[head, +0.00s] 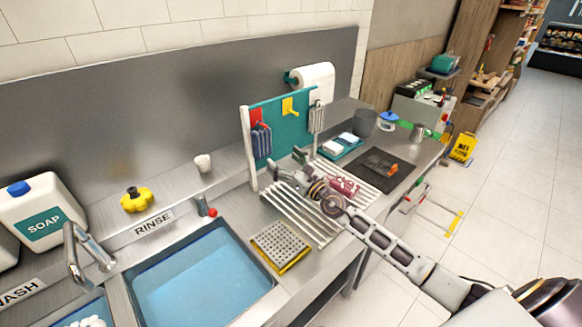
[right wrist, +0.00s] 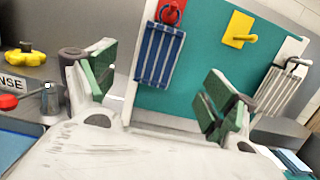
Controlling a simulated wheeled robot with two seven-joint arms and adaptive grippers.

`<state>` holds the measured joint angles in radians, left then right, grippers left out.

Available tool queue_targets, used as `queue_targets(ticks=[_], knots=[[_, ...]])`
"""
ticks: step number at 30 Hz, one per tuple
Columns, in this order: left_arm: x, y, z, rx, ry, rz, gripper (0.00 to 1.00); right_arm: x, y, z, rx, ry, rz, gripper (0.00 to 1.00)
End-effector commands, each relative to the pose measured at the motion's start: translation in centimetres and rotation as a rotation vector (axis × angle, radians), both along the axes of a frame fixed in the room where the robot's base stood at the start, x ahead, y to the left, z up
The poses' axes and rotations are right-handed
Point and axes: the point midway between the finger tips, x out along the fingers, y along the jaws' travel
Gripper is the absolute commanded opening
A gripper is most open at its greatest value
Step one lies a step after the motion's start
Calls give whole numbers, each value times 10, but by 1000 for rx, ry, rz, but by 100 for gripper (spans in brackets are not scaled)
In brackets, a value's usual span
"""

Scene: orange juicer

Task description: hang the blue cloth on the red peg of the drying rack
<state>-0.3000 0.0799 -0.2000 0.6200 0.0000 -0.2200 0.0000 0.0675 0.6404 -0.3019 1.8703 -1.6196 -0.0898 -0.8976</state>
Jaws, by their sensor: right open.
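The blue cloth (right wrist: 158,57), with pale stripes, hangs below the red peg (right wrist: 171,11) on the teal board of the drying rack (right wrist: 205,85). Its top meets the peg, and the cloth hangs down, slightly tilted in the right wrist view. The head view also shows the blue cloth (head: 262,141) under the red peg (head: 256,117), on the left part of the board (head: 283,133). My right gripper (right wrist: 160,85) is open and empty, in front of the board, with its green-padded fingers apart from the cloth. It shows small in the head view (head: 291,165). My left gripper is out of view.
A yellow peg (right wrist: 238,30) is bare. A grey striped cloth (right wrist: 279,88) hangs at the right. A red patterned cloth (head: 343,186) lies on the slatted rack under my right arm. The water-filled rinse sink (head: 200,280) is at front left.

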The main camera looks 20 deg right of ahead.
Motion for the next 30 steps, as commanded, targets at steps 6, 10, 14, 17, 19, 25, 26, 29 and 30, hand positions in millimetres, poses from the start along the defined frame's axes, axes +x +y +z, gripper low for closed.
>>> queue_targets(ticks=[6,10,14,17,19,25,26,29,30], knots=[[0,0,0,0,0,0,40,-14,-6,-4,-3,2,-3,85],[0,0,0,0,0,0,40,-22,-9,-6,-3,3,-1,85],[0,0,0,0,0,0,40,-28,-10,-6,-1,2,-1,85],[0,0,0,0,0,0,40,-30,-11,-7,-2,2,0,85],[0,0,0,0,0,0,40,-30,-11,-7,0,1,0,85],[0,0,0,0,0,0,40,-30,-11,-7,0,1,0,85],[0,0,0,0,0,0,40,-30,-11,-7,0,1,0,85],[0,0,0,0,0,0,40,-30,-11,-7,0,1,0,85],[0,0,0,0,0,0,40,-30,-11,-7,0,1,0,85]])
